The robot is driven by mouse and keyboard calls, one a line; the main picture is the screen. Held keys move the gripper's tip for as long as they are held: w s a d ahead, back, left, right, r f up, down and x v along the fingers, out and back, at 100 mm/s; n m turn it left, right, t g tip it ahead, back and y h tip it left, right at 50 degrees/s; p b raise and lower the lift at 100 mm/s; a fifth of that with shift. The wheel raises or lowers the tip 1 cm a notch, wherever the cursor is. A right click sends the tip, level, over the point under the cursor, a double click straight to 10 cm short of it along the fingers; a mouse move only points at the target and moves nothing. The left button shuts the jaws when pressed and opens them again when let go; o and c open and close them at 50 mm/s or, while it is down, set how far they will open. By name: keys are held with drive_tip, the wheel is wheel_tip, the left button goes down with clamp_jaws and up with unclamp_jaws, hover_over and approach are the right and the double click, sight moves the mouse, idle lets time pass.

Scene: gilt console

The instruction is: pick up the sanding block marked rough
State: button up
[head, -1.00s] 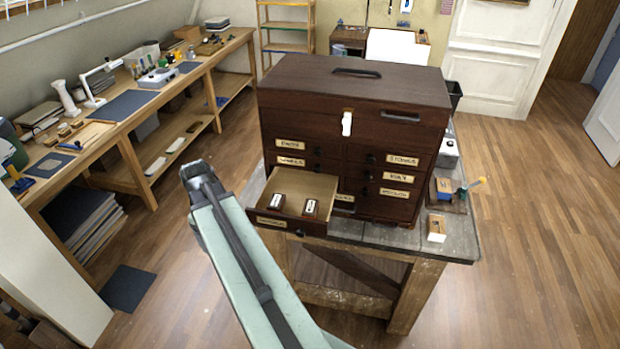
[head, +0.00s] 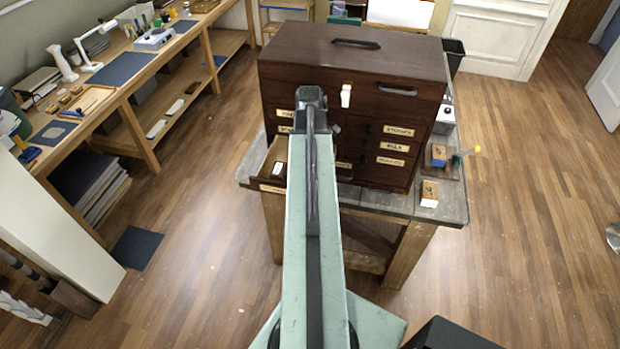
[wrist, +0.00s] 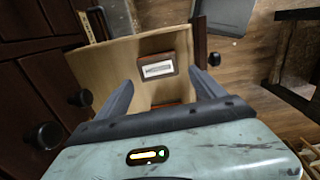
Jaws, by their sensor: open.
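A drawer (head: 259,173) of the dark wooden chest (head: 350,60) stands open. One block with a white label (head: 278,169) shows in it in the head view; my arm hides the rest. In the wrist view the drawer floor (wrist: 112,60) holds a dark-edged block with a pale label (wrist: 157,69), ahead of and between my fingers. A second reddish block (wrist: 166,104) is mostly hidden by my gripper body. I cannot read either label. My gripper (wrist: 161,82) is open and empty above the drawer, pointing down into it. It also shows in the head view (head: 311,95).
The chest stands on a grey-topped table (head: 385,203). A wood-coloured block with a white face (head: 429,193) and a blue-and-orange block (head: 439,156) lie right of the chest. Dark drawer knobs (wrist: 47,136) are close beside my gripper. A long workbench (head: 120,95) runs along the left wall.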

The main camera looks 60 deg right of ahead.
drive_tip(key=f+b, duration=0.6)
drive_tip(key=f, duration=0.1)
drive_tip(key=shift+d+f+b, duration=0.2)
drive_tip(key=shift+f+b, duration=0.05)
drive_tip(key=shift+b, duration=0.05)
drive_tip(key=shift+r, duration=0.2)
drive_tip(key=c, duration=1.1)
